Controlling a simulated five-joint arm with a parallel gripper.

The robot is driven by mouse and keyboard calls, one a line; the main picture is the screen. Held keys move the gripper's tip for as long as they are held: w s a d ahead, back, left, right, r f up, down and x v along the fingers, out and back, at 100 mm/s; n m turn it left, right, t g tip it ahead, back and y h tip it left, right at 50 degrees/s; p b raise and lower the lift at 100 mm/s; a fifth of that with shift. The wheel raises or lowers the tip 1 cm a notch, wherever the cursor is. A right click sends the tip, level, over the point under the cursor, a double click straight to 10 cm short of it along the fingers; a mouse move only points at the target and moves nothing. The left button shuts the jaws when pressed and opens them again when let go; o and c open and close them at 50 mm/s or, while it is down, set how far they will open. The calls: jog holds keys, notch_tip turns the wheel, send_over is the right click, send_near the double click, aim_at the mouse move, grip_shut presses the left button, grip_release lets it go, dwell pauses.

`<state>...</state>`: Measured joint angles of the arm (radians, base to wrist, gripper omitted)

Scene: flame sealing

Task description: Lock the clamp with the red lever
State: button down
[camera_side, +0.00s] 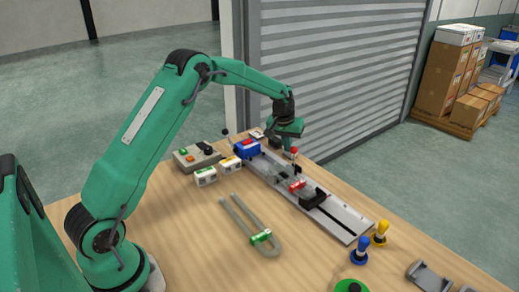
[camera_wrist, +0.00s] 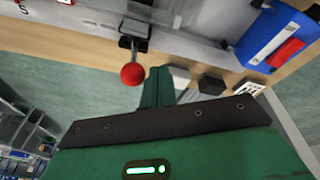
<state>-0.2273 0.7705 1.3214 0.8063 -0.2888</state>
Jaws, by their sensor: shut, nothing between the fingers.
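A long grey rail fixture (camera_side: 340,226) lies on the wooden table. The red ball knob of the lever (camera_side: 293,150) shows just below my gripper (camera_side: 284,134) in the side view. In the wrist view the red knob (camera_wrist: 132,75) sits on a short dark stem that comes from the metal clamp (camera_wrist: 134,30) on the rail. My gripper's green fingers (camera_wrist: 157,86) are shut and empty, just right of the knob in that view. I cannot tell whether they touch the knob. The side view hides most of the clamp behind the gripper.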

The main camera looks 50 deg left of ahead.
jog(key=shift+d, duration=1.3)
jog(key=shift+a, duration=0.65)
jog(key=shift+r, duration=0.15)
notch_tip(320, 180, up, 8)
dwell(1.4)
